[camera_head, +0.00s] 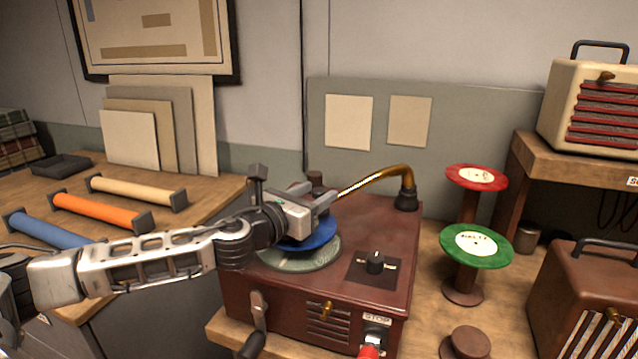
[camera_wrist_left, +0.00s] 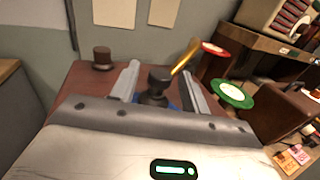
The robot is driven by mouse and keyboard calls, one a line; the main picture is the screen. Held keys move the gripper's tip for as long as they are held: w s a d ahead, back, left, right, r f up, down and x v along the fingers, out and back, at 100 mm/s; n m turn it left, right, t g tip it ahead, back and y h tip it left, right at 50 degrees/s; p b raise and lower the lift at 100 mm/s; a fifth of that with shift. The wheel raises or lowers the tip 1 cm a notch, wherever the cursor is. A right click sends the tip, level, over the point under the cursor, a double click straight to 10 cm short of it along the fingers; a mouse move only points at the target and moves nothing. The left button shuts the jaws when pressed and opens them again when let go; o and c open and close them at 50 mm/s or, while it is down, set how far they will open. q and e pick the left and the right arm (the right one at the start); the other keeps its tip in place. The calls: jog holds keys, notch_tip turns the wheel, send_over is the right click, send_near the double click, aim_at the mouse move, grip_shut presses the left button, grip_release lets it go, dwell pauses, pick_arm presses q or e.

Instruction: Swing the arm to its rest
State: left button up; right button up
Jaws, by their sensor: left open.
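A dark red record player (camera_head: 390,235) stands on the wooden counter. Its brass arm (camera_head: 372,178) runs from a dark pivot at the back right toward my left gripper (camera_head: 318,197). A blue record (camera_head: 318,236) lies on the grey-green platter under the gripper. In the left wrist view the dark head of the arm (camera_wrist_left: 158,84) stands between the two open fingers; I cannot tell whether either finger touches it. A brown round-topped post, possibly the rest (camera_wrist_left: 102,57), stands at the player's back left, away from the arm. My right gripper is not in view.
Right of the player stand a red disc (camera_head: 477,177) and a green disc (camera_head: 476,246) on spools. A black knob (camera_head: 375,262) is on the player's top, a crank (camera_head: 256,315) on its front. Coloured rollers (camera_head: 100,211) lie on the left bench.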

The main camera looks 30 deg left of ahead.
pick_arm(q)
jog(key=shift+w+d, duration=0.1)
jog(key=shift+w, duration=0.75)
